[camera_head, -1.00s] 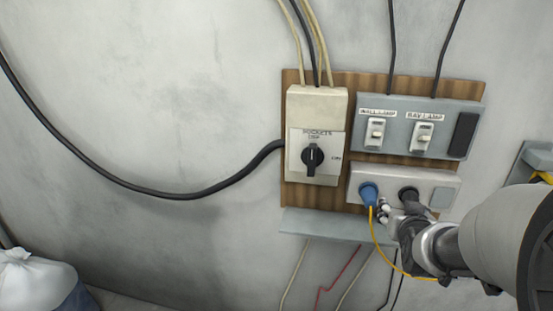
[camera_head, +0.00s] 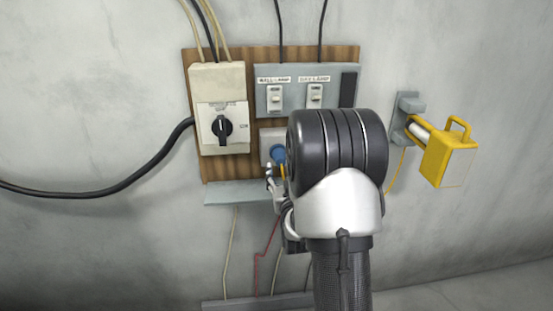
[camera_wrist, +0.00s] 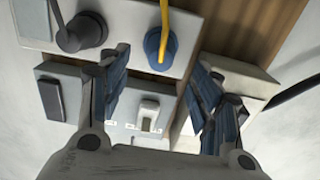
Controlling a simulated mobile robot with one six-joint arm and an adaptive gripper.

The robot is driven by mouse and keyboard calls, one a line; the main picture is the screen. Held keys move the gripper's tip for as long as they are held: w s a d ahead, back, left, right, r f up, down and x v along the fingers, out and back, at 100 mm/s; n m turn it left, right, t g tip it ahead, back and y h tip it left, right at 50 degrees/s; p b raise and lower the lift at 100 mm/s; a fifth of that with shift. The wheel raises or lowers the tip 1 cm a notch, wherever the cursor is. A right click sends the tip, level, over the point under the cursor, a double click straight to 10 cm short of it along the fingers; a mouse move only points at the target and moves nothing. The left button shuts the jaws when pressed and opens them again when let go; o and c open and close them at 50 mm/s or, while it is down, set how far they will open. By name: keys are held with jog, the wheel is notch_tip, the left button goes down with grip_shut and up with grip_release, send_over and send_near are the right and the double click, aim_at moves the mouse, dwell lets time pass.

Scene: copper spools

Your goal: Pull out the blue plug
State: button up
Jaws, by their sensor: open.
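The blue plug (camera_head: 279,153) sits in the socket panel on the wall board, partly hidden behind my arm in the head view. In the wrist view the blue plug (camera_wrist: 155,45) has a yellow cable rising from it. My gripper (camera_wrist: 159,66) is open and empty, its fingers spread to either side of the plug's line in the picture. The plug appears beyond the fingertips, and I see no contact. In the head view only a fingertip of my gripper (camera_head: 271,180) shows, just below and left of the plug.
A black plug (camera_wrist: 84,32) sits beside the blue one. The rotary switch box (camera_head: 223,123) and lamp switch panel (camera_head: 294,97) are close by. A grey ledge (camera_head: 237,194) runs below the board. A yellow lamp (camera_head: 449,160) hangs at the right.

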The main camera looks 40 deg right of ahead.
aim_at(281, 164)
jog(key=shift+w+d+r+p, duration=0.1)
jog(key=shift+w+d+p, duration=0.2)
jog(key=shift+w, duration=0.2)
jog(key=x, duration=0.5)
jog(key=shift+w+d, duration=0.1)
jog(key=shift+w, duration=0.3)
jog(key=shift+b+x, duration=0.35)
jog(key=shift+x, duration=0.6)
jog(key=shift+b, duration=0.9)
grip_shut()
dwell(0.4)
jog(key=shift+b+v, duration=1.05)
jog(key=shift+v, duration=2)
